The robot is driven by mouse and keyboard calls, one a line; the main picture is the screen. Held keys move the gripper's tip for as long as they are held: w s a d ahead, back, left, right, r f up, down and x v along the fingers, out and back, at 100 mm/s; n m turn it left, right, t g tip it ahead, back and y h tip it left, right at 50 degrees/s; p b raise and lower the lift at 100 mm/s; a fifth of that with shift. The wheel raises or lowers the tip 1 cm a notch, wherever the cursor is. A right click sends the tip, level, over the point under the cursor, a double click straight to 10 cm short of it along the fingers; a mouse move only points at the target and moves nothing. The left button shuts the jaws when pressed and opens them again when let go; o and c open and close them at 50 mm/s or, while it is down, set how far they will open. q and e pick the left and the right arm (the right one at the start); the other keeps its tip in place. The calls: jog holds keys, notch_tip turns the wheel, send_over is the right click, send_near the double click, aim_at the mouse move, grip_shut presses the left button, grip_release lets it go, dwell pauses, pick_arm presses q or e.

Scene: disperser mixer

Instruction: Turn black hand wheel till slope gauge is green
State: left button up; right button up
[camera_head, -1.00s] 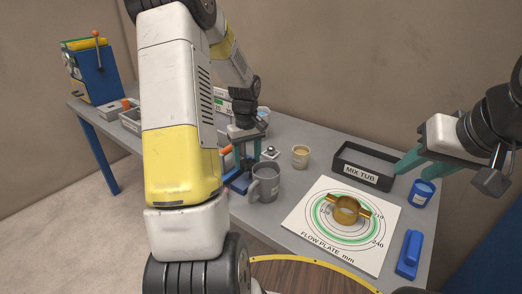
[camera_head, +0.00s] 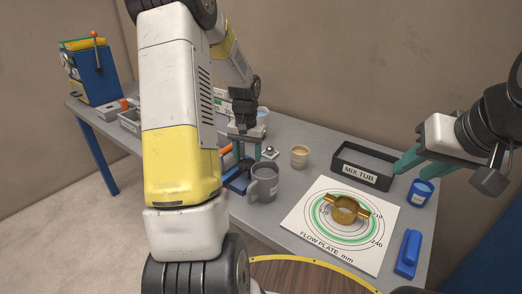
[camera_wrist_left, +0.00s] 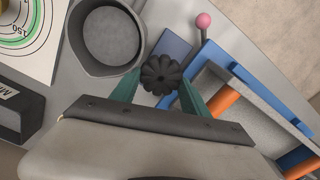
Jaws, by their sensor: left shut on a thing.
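The black hand wheel (camera_wrist_left: 160,74), round and scalloped, sits between the green fingers of my left gripper (camera_wrist_left: 158,88) in the left wrist view. The gripper is shut on it. In the head view my left gripper (camera_head: 247,150) is low over the blue-based device (camera_head: 237,180), and the wheel cannot be made out there. A white panel with a green mark (camera_head: 220,103) shows partly behind my left arm; I cannot tell whether it is the slope gauge. My right gripper (camera_head: 410,162) hangs near the mix tub, away from the wheel; its finger opening is unclear.
A grey mug (camera_head: 263,184) stands close beside the device. A beige cup (camera_head: 299,157), the black mix tub (camera_head: 362,168), a blue cup (camera_head: 420,192) and a blue-handled tool (camera_head: 408,254) are to the right. A brass ring (camera_head: 346,211) rests on the flow plate (camera_head: 308,225).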

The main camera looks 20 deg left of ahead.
dwell(0.3)
pick_arm(q)
jog(key=o, duration=1.4)
jog(key=shift+c, duration=0.2)
